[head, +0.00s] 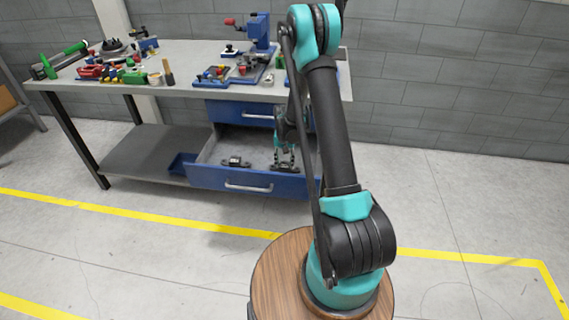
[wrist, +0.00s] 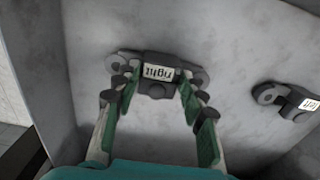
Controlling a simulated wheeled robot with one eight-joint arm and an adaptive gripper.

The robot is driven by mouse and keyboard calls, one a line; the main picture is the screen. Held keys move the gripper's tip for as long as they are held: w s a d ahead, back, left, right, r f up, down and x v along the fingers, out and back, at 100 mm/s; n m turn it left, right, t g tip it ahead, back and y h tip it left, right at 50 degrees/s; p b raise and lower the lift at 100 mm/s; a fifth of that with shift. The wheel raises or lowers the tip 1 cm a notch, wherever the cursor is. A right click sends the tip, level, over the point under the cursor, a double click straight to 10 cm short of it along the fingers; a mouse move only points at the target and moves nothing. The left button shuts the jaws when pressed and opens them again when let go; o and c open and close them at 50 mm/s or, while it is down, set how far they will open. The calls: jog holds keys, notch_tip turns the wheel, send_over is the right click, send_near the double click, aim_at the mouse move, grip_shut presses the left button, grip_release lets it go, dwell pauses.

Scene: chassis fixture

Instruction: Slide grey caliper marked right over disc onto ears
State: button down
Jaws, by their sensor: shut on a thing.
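The grey caliper marked right (wrist: 157,72) lies in the open drawer, its white label upside down in the wrist view. My gripper (wrist: 158,95) is shut on it, one finger on each side of its middle block, with its eared ends reaching past the fingertips. In the head view my gripper (head: 284,153) reaches down into the drawer over the dark caliper (head: 284,168). I cannot surely pick out the disc and ears among the small fixtures on the bench.
A second caliper (wrist: 285,100) lies apart in the drawer, its label cut off by the picture edge. The open blue drawer (head: 245,180) has raised walls. The bench top (head: 190,60) above holds a blue press (head: 259,31), small fixtures and tools.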

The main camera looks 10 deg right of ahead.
aim_at(284, 165)
jog(key=shift+r, duration=0.2)
jog(key=shift+r, duration=0.85)
jog(key=shift+r, duration=0.1)
jog(key=shift+r, duration=1.35)
